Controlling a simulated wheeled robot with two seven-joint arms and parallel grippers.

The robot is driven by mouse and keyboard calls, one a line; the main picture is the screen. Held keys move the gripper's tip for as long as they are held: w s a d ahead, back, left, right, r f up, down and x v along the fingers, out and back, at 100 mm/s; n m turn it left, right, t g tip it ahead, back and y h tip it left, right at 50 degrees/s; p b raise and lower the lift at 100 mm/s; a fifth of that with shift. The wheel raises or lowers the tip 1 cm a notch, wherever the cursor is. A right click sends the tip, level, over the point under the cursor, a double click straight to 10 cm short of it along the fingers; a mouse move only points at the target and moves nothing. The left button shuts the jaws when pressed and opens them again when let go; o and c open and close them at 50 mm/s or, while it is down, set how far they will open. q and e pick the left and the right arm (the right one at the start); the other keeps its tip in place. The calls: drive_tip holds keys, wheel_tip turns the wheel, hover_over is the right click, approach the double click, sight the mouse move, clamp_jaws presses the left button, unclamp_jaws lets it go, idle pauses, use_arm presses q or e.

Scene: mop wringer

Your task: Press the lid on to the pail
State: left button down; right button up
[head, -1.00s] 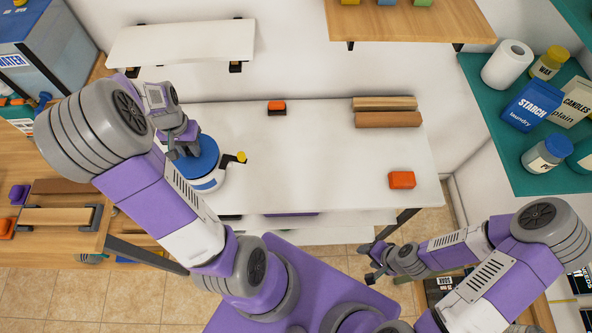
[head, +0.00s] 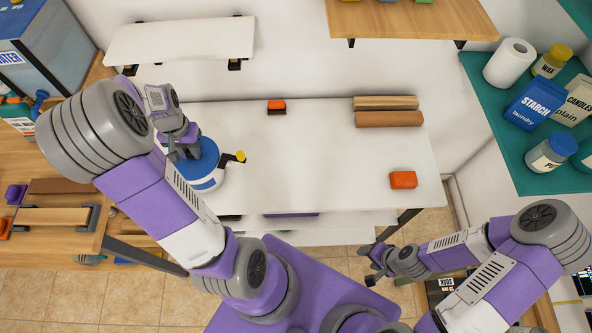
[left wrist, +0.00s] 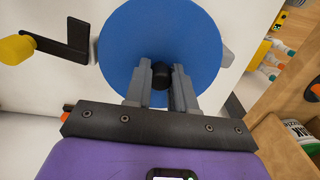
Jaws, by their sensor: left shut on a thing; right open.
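The blue round lid (head: 206,160) is over the top of the white pail (head: 211,182), at the left of the white table. In the left wrist view the lid (left wrist: 190,35) fills the top middle, with a black knob (left wrist: 162,82) on it. My left gripper (head: 182,152) is shut on this knob, with a grey finger on either side in the left wrist view (left wrist: 161,78). A crank with a yellow knob (head: 241,156) sticks out from the pail's right side. I cannot tell whether the lid's rim sits flush. My right gripper (head: 371,266) is open and empty, in front of the table.
An orange block (head: 403,180) lies at the table's right, and another orange-and-black item (head: 276,106) at its back edge. Wooden bars (head: 388,119) lie at the back right. The middle of the table (head: 310,160) is clear. A teal shelf (head: 520,170) holds several containers.

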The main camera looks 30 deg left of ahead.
use_arm(q)
drive_tip(key=shift+f, duration=0.1)
idle(0.5)
drive_tip(key=c, duration=0.9)
unclamp_jaws()
drive_tip(key=shift+o, duration=0.2)
wheel_tip(320, 180, up, 8)
drive_tip(key=shift+f+p, duration=0.2)
drive_tip(key=shift+p, duration=0.75)
